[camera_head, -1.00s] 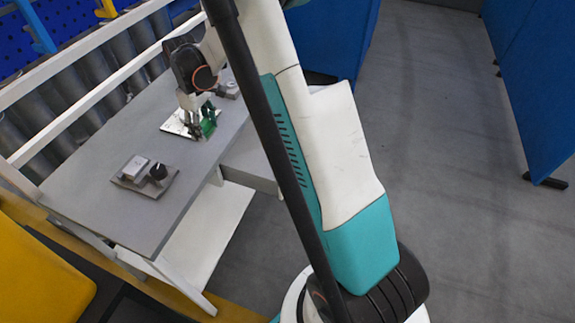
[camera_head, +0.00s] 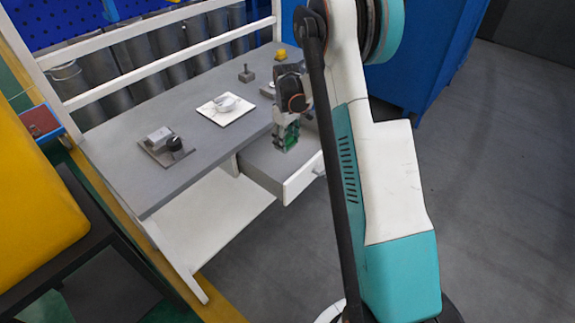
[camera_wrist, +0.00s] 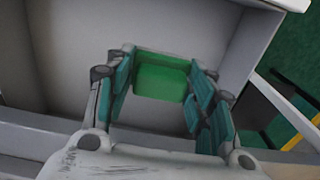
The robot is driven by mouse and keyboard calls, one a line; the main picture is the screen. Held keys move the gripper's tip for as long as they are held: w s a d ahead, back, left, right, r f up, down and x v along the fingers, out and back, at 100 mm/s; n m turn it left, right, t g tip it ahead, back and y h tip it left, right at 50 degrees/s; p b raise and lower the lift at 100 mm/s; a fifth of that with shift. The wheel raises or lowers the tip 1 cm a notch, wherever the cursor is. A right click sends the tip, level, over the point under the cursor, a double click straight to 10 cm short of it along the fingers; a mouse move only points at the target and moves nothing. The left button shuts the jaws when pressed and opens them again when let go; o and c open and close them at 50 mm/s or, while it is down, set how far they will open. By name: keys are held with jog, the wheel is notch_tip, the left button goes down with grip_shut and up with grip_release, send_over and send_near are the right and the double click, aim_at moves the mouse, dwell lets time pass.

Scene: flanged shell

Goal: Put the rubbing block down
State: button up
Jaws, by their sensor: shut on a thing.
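My gripper (camera_head: 286,136) is shut on the green rubbing block (camera_wrist: 160,80), which sits between the two teal finger pads in the wrist view. In the head view the gripper points down over the open grey drawer (camera_head: 262,165) with a white front, at the right side of the bench. The wrist view shows the bare drawer floor (camera_wrist: 185,28) and walls around the block. I cannot tell whether the block touches the drawer floor.
On the grey bench top (camera_head: 205,155), a white plate (camera_head: 212,114) carries a pale part (camera_head: 226,101). A grey tray (camera_head: 151,155) with a block and black knob is nearer. A small grey post (camera_head: 246,75) and yellow item (camera_head: 280,54) stand behind. Blue panels stand right.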

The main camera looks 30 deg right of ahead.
aim_at(287, 168)
notch_tip(287, 168, down, 11)
jog(key=b, duration=0.3)
jog(key=shift+r, duration=0.2)
jog(key=shift+f, duration=0.2)
jog(key=o, duration=1.2)
jog(key=shift+r, duration=0.15)
notch_tip(287, 168, up, 12)
jog(key=p, duration=0.4)
